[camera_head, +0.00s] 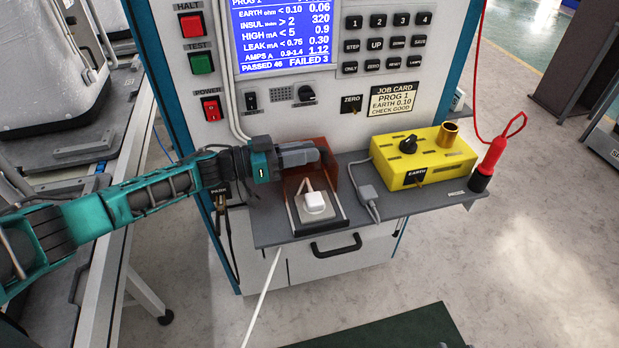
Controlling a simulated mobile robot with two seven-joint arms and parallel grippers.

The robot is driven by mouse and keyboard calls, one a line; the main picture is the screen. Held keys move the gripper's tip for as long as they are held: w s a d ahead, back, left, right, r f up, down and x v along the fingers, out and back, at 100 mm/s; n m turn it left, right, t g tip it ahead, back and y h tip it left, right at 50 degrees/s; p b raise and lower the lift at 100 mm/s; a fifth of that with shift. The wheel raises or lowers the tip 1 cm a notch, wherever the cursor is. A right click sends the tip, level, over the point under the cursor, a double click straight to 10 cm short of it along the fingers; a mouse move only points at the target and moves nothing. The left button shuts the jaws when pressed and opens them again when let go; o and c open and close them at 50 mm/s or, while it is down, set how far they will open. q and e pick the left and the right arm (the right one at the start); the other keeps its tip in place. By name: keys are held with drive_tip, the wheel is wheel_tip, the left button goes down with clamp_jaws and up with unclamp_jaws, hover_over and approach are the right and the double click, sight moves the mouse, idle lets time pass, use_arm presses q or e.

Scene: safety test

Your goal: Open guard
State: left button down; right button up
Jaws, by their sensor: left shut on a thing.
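The guard (332,172) is a reddish-brown, see-through cover on the shelf of the test machine. It stands raised around the back and right side of a socket bay. A white plug (314,202) with a white lead sits in the bay's socket, and the front of the bay shows uncovered. My left gripper (318,155) comes in from the left and is shut on the guard at its upper edge. The fingertips are partly hidden against the guard. My right gripper is not in view.
A yellow box (422,158) with a black knob and a copper-coloured cylinder stands right on the grey shelf (285,234). A red probe (490,157) hangs at the shelf's right end. Left of the panel are HALT (191,25), TEST (201,62) and POWER (212,108) switches.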

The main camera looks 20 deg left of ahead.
use_arm(q)
drive_tip(key=shift+w+a+f, duration=0.2)
drive_tip(key=shift+w+a, duration=0.2)
drive_tip(key=shift+w, duration=0.3)
drive_tip(key=shift+w+a+b, duration=0.2)
drive_tip(key=shift+w+b, duration=0.05)
drive_tip(key=shift+b, duration=0.1)
drive_tip(key=shift+w+a+r, duration=0.1)
drive_tip(key=shift+w+r, duration=0.05)
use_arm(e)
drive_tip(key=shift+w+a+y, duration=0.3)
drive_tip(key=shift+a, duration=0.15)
use_arm(q)
drive_tip(key=c, duration=1.1)
unclamp_jaws()
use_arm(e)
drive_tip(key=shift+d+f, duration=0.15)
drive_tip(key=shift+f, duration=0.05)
use_arm(q)
drive_tip(key=shift+a, duration=0.25)
drive_tip(key=v, duration=1.2)
drive_tip(key=shift+s+a, duration=0.15)
drive_tip(key=shift+s, duration=0.1)
